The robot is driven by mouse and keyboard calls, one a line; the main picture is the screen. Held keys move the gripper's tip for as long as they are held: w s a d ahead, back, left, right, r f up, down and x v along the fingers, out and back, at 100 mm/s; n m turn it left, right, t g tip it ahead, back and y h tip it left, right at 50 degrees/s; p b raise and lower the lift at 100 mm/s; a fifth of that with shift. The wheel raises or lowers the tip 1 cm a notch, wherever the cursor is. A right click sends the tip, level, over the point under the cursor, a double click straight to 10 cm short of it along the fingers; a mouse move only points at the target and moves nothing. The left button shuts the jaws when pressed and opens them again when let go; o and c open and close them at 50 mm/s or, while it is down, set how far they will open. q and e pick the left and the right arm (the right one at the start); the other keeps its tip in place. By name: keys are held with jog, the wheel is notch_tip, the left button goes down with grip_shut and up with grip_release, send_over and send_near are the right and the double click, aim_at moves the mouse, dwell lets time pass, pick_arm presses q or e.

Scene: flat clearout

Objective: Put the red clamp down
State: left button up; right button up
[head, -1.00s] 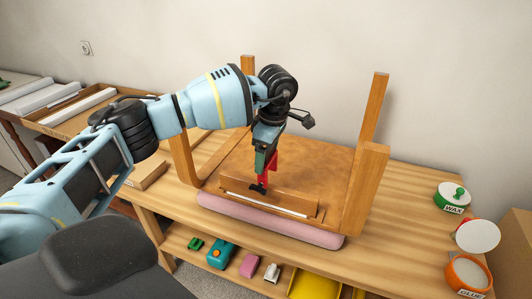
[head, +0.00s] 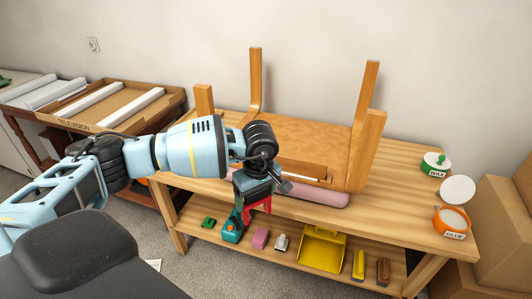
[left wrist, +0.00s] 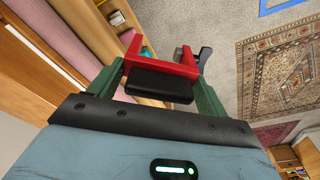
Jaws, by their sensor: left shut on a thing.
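My left gripper (head: 255,199) is shut on the red clamp (head: 265,205). It holds the clamp in the air before the front edge of the workbench (head: 400,220), apart from the chair. In the left wrist view the red clamp (left wrist: 176,69) with its black pad sits between the green fingers of my left gripper (left wrist: 157,80). The upturned wooden chair (head: 300,140) lies on the bench on its pink cushion (head: 325,196). A wooden rail (head: 303,168) lies on the chair, partly hidden by my gripper. My right gripper is not in view.
A wax tin (head: 437,162) and an orange glue tin (head: 452,221) stand at the bench's right end. The lower shelf holds a yellow dustpan (head: 322,250), a teal tool (head: 231,232) and several small items. The bench top between chair and tins is clear.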

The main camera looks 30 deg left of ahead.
pick_arm(q)
jog(key=s+d+f+m, duration=0.2)
jog(key=s+d+m, duration=0.1)
jog(key=s+m, duration=0.1)
jog(key=s+d+f+m+p, duration=0.1)
jog(key=s+d+f+m, duration=0.1)
jog(key=s, duration=0.4)
jog(key=s+d+f+m+h+p, duration=0.1)
jog(key=s+d+f+m, duration=0.2)
jog(key=s+m, duration=0.3)
jog(key=shift+d+m+t, duration=0.4)
jog(key=shift+d+m, duration=0.2)
jog(key=shift+d, duration=0.25)
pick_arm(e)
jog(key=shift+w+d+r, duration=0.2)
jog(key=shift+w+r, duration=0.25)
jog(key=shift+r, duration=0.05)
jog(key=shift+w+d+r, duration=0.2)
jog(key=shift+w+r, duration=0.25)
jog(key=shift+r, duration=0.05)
pick_arm(q)
jog(key=shift+a+f, duration=0.1)
jog(key=shift+a, duration=0.05)
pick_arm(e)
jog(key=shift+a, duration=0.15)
